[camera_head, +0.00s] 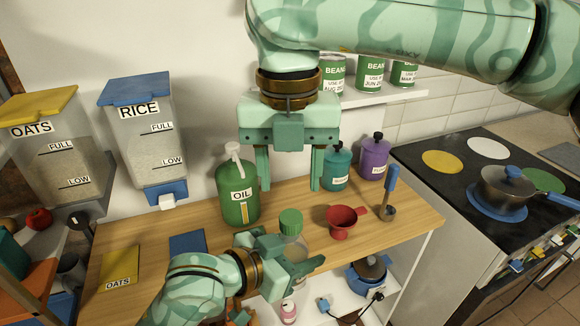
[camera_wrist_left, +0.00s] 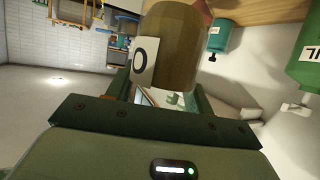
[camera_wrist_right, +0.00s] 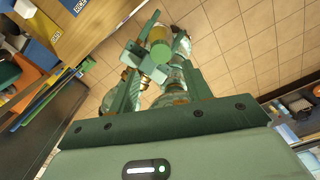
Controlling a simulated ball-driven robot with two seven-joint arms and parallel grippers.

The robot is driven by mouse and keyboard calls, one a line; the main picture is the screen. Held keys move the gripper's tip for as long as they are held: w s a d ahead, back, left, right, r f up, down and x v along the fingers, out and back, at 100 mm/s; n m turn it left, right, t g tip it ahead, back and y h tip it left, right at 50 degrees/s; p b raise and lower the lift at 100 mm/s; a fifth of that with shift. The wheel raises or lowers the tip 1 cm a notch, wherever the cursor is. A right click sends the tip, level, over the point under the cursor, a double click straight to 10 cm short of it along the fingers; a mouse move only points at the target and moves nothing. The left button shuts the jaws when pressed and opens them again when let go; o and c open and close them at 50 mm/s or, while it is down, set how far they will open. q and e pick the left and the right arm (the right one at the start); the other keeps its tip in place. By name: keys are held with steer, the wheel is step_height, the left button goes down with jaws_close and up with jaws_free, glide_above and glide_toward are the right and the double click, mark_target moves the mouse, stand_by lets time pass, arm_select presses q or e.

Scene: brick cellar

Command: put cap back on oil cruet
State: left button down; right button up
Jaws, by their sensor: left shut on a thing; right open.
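The oil cruet (camera_head: 292,247) is a clear glass bottle near the counter's front edge. My left gripper (camera_head: 300,266) is shut on it from the front left. In the left wrist view the cruet (camera_wrist_left: 178,50) shows close up, upside down in the picture, with a white label reading O. A round green cap (camera_head: 290,222) shows at the cruet's top; I cannot tell whether it is fully seated. The cap's top (camera_wrist_right: 181,47) also shows in the right wrist view. My right gripper (camera_head: 290,186) is open and empty, pointing down above the cap.
A green OIL bottle (camera_head: 238,192) with a white pump stands at the back left. Teal (camera_head: 336,168) and purple (camera_head: 373,158) jars stand behind. A blue mat (camera_head: 188,244) lies left.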

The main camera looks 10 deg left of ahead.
mark_target(290, 216)
step_height(290, 216, down, 8)
steer(key=shift+r, duration=0.15)
stand_by(0.4)
steer(key=c, duration=1.1)
jaws_close()
